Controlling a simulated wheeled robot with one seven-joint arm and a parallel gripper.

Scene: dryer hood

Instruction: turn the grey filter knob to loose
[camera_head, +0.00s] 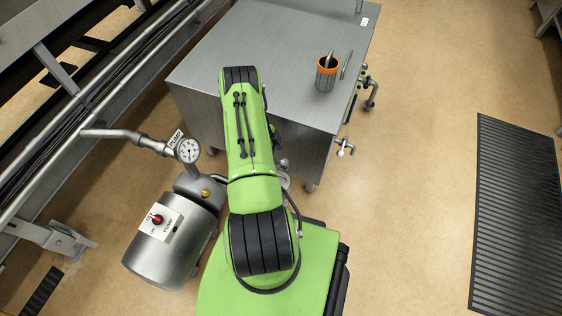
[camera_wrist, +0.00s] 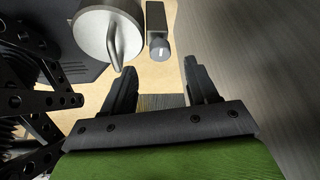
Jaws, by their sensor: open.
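In the wrist view a small grey knob (camera_wrist: 160,47) with a short white mark sits at the top centre, on the end of a grey block. It may be the filter knob; I can read no label there. A larger round grey disc (camera_wrist: 92,36) with a raised bar handle is just to its left. My gripper (camera_wrist: 159,72) is open and empty, its two fingers apart just below the small knob in the picture. Neither finger visibly touches it. In the head view my green arm hides the gripper, and I cannot pick out the filter knob.
A steel table (camera_head: 260,50) carries a dark cup (camera_head: 325,78) with an orange rim; pipes and valves (camera_head: 368,95) stick out at its right side. A grey pump (camera_head: 165,250) with a red switch and a gauge (camera_head: 188,150) stand left of my arm. The floor at right is open around a black mat (camera_head: 518,215).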

